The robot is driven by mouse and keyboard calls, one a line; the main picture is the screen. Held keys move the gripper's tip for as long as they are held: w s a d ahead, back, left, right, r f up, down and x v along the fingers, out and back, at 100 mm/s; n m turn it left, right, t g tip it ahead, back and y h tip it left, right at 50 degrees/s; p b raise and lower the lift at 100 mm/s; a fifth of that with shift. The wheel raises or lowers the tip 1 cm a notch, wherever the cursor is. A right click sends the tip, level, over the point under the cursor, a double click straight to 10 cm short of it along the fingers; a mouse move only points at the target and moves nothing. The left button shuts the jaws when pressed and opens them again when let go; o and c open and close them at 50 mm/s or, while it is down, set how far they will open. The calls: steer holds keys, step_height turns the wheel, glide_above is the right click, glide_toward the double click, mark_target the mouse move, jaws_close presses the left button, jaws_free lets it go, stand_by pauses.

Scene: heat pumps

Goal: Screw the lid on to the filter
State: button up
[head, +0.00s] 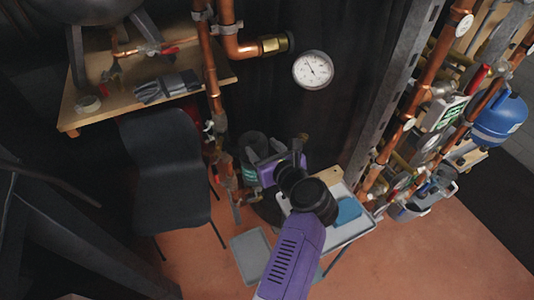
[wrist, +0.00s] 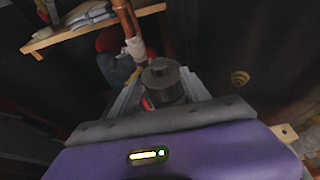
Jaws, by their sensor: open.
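A black, ridged round lid with a knob-like top (wrist: 161,72) shows ahead of my gripper in the wrist view. It appears to sit on a dark cylindrical body, likely the filter, which is mostly hidden below it. I cannot tell whether the lid is seated or tight. In the head view, a dark cylinder (head: 252,143) stands behind my gripper, partly covered by it. My purple gripper (head: 277,152) is open, with its fingers pointing toward the cylinder. In the wrist view the grey fingers lie on either side of the lid, with no clear contact visible.
Copper pipes (head: 207,60) run down close left of the gripper, and more pipework (head: 400,130) stands at right. A grey tray (head: 252,252) and black chair (head: 165,160) stand left.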

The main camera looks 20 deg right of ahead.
mark_target(253, 141)
steer(key=shift+b+x, duration=0.75)
steer(key=shift+x, duration=2.4)
jaws_close()
steer(key=shift+a+m+h, duration=0.3)
steer(key=shift+m+h, duration=0.3)
steer(key=shift+h, duration=0.1)
steer(key=shift+m+g+h+b, duration=0.35)
steer(key=shift+m+h, duration=0.75)
steer(key=shift+h, duration=0.2)
